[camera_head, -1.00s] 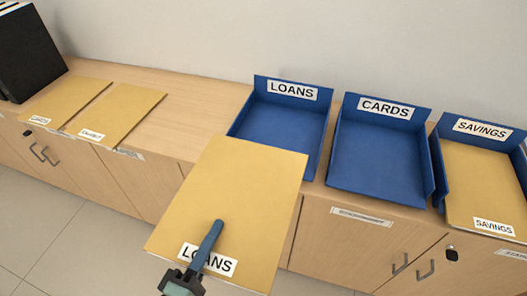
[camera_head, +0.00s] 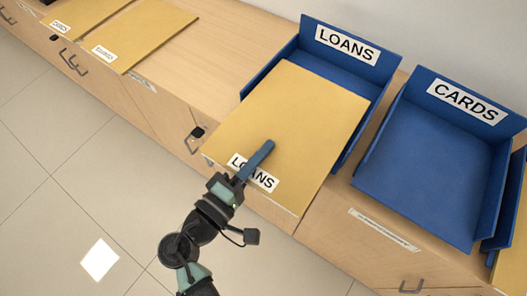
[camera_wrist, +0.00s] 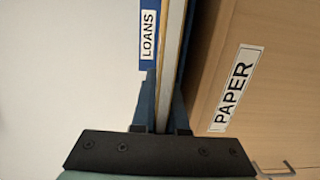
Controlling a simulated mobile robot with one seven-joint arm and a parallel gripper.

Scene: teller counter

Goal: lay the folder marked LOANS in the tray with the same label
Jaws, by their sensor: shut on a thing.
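The LOANS folder (camera_head: 300,125) is a flat tan folder with a white label at its near edge. My gripper (camera_head: 255,162) is shut on that near edge, with one blue finger lying across the label. The blue LOANS tray (camera_head: 378,92) is behind and partly under the folder in the head view, its label on the back wall. The folder's far part overlaps the tray's floor; its near part extends past the tray's front. In the wrist view the folder (camera_wrist: 172,60) shows edge-on between the fingers, beside the tray's LOANS label (camera_wrist: 149,35). Whether it touches the tray floor I cannot tell.
The empty blue CARDS tray (camera_head: 425,165) stands to the right, with part of another blue tray and a tan folder beyond it. Two tan folders (camera_head: 140,35) lie on the counter at the left. Bare wood (camera_head: 225,65) lies between them and the LOANS tray.

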